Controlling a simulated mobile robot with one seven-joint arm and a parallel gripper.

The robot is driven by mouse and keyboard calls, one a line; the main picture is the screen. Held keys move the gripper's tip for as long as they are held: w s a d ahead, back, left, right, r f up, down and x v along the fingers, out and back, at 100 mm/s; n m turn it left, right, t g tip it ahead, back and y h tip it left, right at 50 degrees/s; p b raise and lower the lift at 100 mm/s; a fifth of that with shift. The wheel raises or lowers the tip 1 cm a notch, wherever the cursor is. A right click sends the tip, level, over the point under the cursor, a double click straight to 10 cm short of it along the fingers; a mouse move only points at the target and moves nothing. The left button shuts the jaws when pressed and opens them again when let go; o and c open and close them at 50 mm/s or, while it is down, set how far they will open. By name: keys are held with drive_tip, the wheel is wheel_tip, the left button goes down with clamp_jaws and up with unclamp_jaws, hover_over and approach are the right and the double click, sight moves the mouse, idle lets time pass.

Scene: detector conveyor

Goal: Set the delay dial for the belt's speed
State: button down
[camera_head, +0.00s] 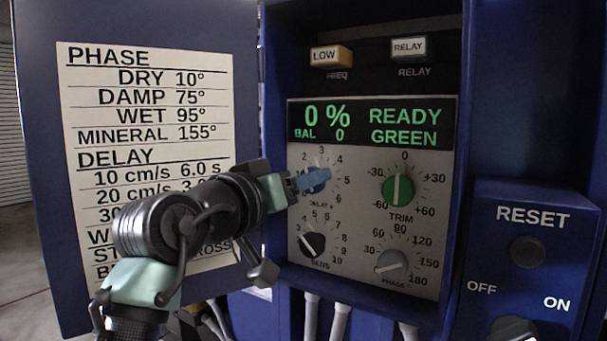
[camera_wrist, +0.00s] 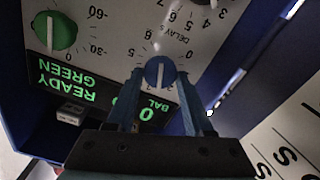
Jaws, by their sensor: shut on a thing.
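The blue delay dial (camera_wrist: 160,70) sits on the grey panel, marked DELAY S with a number ring. My gripper (camera_wrist: 160,76) is shut on it, one blue finger on each side. The dial has a white line; the number it points to is hard to read. In the head view, my gripper (camera_head: 316,180) reaches in from the left and covers part of the dial and its scale. The white card (camera_head: 150,108) on the open door lists DELAY: 10 cm/s 6.0 s, then 20 cm/s partly hidden; my arm covers lower rows.
The display (camera_head: 372,123) reads 0 %, BAL 0, READY GREEN. Close by are a green TRIM dial (camera_head: 398,190), a black dial (camera_head: 312,244) and a grey PHASE dial (camera_head: 391,264). LOW (camera_head: 331,56) and RELAY (camera_head: 409,48) buttons are above; a RESET box (camera_head: 530,260) stands right.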

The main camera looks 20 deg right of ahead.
drive_tip(key=shift+w+a+n+p, duration=0.1)
drive_tip(key=shift+n+p, duration=2.55)
drive_tip(key=shift+n, duration=2.05)
drive_tip(key=shift+c, duration=1.5)
unclamp_jaws()
drive_tip(key=shift+f, duration=0.1)
